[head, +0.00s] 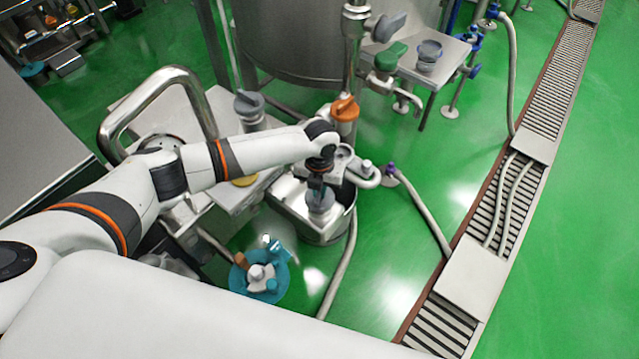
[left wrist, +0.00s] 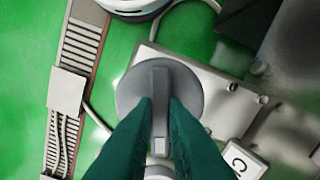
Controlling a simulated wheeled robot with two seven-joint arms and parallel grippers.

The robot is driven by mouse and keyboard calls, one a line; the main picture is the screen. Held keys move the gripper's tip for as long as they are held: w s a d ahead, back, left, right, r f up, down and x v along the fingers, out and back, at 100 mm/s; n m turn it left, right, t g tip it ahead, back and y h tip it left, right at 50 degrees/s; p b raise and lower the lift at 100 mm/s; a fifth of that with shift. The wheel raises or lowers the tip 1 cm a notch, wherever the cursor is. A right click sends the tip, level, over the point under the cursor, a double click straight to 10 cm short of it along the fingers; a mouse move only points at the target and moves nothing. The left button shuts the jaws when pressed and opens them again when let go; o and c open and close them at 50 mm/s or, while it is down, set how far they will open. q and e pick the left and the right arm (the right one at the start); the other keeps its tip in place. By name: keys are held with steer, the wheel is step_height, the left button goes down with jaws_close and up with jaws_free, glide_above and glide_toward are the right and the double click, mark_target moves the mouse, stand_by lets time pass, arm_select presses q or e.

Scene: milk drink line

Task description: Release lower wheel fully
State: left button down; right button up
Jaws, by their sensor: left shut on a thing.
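The lower wheel is a grey round knob (head: 321,204) with a raised bar across it, low on the pump-like metal unit. It also shows in the left wrist view as a grey disc (left wrist: 129,97). My left gripper (head: 318,184) reaches down onto it from above. In the left wrist view its two dark green fingers (left wrist: 160,112) are closed on the raised bar, one on each side. The fingers hide part of the wheel. My right gripper is in neither view.
An orange knob (head: 345,108) and a grey knob (head: 249,103) stand behind my left wrist. A teal device (head: 260,277) sits on the floor in front. Hoses (head: 426,213) run to the floor drain (head: 523,174) at right. Green floor is open between.

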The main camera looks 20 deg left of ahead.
arm_select(q)
steer(key=n+p, duration=0.1)
steer(key=n, duration=0.1)
steer(key=n+p, duration=0.1)
steer(key=shift+r+n, duration=0.2)
steer(key=shift+n, duration=0.2)
steer(key=n+p, duration=0.2)
steer(key=n, duration=0.1)
steer(key=shift+n, duration=0.3)
steer(key=n+p, duration=0.1)
steer(key=n, duration=0.2)
steer(key=shift+w+p, duration=0.1)
steer(key=shift+p, duration=0.2)
steer(key=shift+f+n+p, duration=0.1)
steer(key=shift+n+p, duration=0.4)
steer(key=shift+n, duration=1)
steer(key=c, duration=1.5)
jaws_free()
steer(key=shift+o, duration=0.2)
steer(key=shift+f, duration=0.1)
